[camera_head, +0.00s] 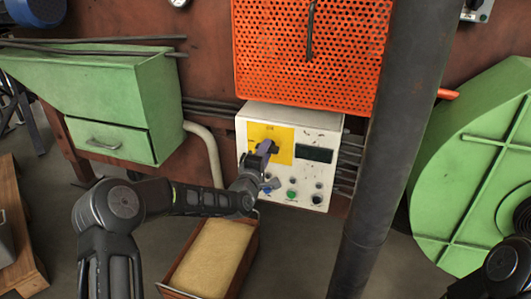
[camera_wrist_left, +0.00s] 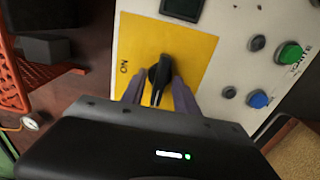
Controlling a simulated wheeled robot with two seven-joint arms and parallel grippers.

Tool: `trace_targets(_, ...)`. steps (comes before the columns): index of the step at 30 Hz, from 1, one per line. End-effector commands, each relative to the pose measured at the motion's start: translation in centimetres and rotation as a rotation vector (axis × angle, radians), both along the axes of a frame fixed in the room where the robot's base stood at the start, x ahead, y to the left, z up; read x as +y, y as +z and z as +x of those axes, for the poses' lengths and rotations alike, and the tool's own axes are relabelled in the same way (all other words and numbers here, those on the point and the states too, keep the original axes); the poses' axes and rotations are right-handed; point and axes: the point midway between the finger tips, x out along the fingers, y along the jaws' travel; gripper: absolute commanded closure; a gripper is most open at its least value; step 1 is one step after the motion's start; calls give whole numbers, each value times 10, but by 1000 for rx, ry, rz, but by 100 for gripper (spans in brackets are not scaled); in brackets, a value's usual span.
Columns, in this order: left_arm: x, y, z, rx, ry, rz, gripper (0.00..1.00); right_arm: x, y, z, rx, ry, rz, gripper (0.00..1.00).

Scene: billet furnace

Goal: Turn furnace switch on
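The furnace control box (camera_head: 320,180) is white with a yellow plate (camera_head: 283,140), in the middle of the head view. In the left wrist view, the black furnace switch (camera_wrist_left: 158,75) is a knob on the yellow plate (camera_wrist_left: 193,48), with the word ON near the plate's left edge. My left gripper (camera_head: 268,150) is at the plate and hides most of the switch in the head view. In the left wrist view my left gripper (camera_wrist_left: 158,90) is open, with one finger on each side of the knob; whether they touch it is unclear. My right gripper is out of view.
The box also has a dark display (camera_head: 314,155), a green button (camera_head: 291,195) and a blue button (camera_wrist_left: 258,99). An orange perforated panel (camera_head: 270,50) hangs above. A dark vertical pipe (camera_head: 385,130) stands right of the box. A sand-filled bin (camera_head: 215,258) is below.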

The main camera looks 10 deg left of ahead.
Motion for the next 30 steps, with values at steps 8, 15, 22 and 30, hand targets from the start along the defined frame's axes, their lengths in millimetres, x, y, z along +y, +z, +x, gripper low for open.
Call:
trace_targets(8,0,0,0,0,0,0,81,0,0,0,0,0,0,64)
trace_targets(15,0,0,0,0,0,0,100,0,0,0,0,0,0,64)
trace_targets(22,0,0,0,0,0,0,100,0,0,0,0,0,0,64)
trace_targets(30,0,0,0,0,0,6,100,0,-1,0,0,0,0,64)
